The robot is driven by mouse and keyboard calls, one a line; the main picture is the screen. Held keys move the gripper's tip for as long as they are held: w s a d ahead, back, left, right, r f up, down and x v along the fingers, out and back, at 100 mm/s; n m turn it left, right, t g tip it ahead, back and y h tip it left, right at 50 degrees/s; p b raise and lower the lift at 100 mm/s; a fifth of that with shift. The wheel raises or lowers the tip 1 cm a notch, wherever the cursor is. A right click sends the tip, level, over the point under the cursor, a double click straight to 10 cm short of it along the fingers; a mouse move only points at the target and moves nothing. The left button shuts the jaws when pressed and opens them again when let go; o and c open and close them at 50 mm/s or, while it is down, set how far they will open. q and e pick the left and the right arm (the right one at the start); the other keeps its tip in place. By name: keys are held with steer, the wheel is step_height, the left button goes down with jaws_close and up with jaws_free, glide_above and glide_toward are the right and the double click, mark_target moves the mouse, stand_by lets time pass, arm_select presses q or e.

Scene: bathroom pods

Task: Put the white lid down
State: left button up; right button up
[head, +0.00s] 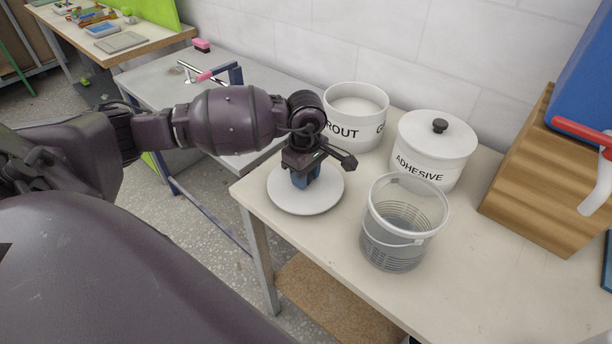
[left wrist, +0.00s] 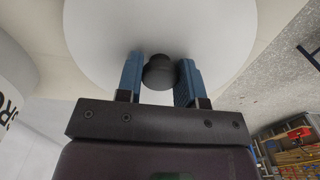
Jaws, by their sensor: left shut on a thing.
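The white lid (head: 306,202) is a round disc at the left end of the table, in front of the grout tub (head: 355,118). In the head view I cannot tell whether it touches the tabletop or hangs just above it. My left gripper (head: 305,178) points down over the lid's middle. In the left wrist view, the blue fingers of my left gripper (left wrist: 160,80) are on both sides of the lid's black knob (left wrist: 158,70), holding it. The white lid (left wrist: 160,25) fills the upper middle there. My right gripper is not in view.
The white grout tub stands open behind the lid. A lidded adhesive pot (head: 434,150) and a clear mesh-sided bucket (head: 402,222) stand to the right. A wooden block (head: 550,175) is farther right. The tabletop (head: 310,265) is bare in front of the bucket and lid.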

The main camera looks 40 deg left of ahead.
arm_select(q)
steer(key=shift+f, duration=0.3)
steer(key=shift+f, duration=0.15)
steer(key=o, duration=0.9)
step_height(320, 180, up, 12)
steer(key=shift+r+p, duration=0.2)
steer(key=shift+p, duration=0.15)
